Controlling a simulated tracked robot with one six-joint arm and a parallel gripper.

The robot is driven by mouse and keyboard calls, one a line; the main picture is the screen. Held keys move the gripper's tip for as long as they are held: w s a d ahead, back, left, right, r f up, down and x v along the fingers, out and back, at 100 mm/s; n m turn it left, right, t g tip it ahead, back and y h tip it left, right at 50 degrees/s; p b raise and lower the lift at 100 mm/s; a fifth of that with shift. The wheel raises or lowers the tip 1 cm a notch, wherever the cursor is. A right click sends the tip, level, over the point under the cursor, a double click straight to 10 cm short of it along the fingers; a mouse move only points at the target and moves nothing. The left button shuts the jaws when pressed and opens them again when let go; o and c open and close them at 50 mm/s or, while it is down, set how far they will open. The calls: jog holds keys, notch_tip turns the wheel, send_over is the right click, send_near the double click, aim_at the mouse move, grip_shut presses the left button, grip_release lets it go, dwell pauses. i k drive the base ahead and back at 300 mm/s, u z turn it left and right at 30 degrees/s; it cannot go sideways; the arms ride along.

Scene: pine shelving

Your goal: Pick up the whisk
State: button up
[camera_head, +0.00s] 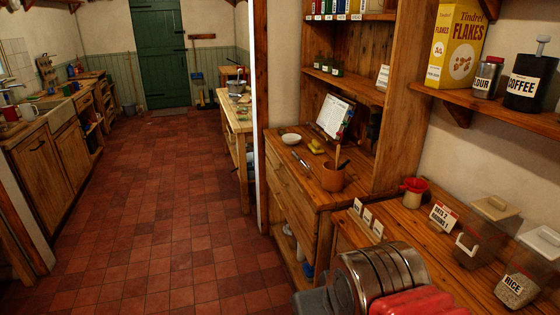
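A slim utensil (301,160) lies on the wooden dresser top, near its front left edge. It may be the whisk, but it is too small to tell. A terracotta pot (333,178) stands to its right, with a dark thin thing in or behind it. Part of my own arm, silver and red, shows at the bottom right. The fingers of my gripper are not in view, and nothing of mine touches the utensil.
A white bowl (291,139), a yellow item (317,147) and an upright white sheet or book (334,116) are on the dresser top (298,183). Labelled containers stand on the right-hand counter (405,215). The red tiled floor (150,220) to the left is clear.

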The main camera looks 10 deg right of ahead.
aim_at(296, 156)
jog(key=u, duration=0.35)
jog(key=i, duration=0.7)
jog(key=u, duration=0.4)
jog(key=i, duration=1.5)
jog(key=z, duration=0.85)
jog(key=i, duration=0.75)
jog(key=z, duration=0.45)
